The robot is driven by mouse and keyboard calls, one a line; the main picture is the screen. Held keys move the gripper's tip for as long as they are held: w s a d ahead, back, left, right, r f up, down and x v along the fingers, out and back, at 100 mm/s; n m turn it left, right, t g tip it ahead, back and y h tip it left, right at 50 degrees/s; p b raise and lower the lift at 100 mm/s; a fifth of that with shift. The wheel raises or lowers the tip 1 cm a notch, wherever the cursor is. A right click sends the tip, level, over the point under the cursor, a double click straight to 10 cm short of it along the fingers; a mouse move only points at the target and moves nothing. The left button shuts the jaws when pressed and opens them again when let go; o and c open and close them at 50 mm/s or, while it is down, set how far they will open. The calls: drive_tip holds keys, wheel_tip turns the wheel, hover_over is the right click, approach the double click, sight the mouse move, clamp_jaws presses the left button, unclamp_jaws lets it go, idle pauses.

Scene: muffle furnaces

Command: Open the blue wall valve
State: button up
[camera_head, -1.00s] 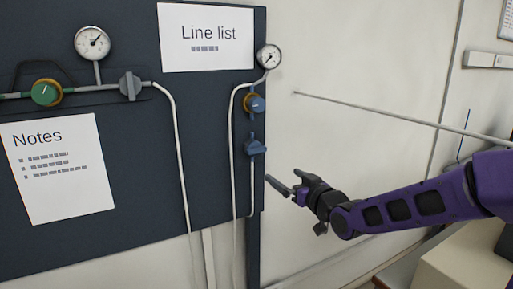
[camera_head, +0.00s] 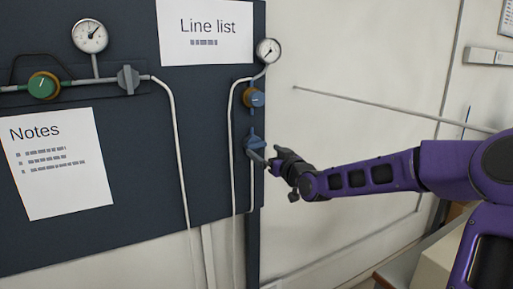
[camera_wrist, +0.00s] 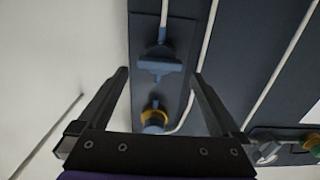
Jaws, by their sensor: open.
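The blue wall valve (camera_head: 255,143) has a flat handle and sits on the right strip of the dark panel. In the wrist view the blue valve (camera_wrist: 160,64) appears as a T-shaped handle, framed between my finger tips. My gripper (camera_head: 264,160) is open and empty, just in front of the valve at its lower right. In the wrist view my gripper (camera_wrist: 160,75) has one finger on each side of the handle in the picture. Contact cannot be told.
A blue knob with a brass ring (camera_head: 255,98) and a gauge (camera_head: 268,51) are above the valve. A white tube (camera_head: 232,150) runs close on the left. Further left are a grey valve (camera_head: 128,80) and a green knob (camera_head: 43,86).

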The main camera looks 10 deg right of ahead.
sight(258, 146)
drive_tip(key=x, duration=0.6)
drive_tip(key=shift+w, duration=0.1)
drive_tip(key=c, duration=1.1)
drive_tip(key=shift+c, duration=0.2)
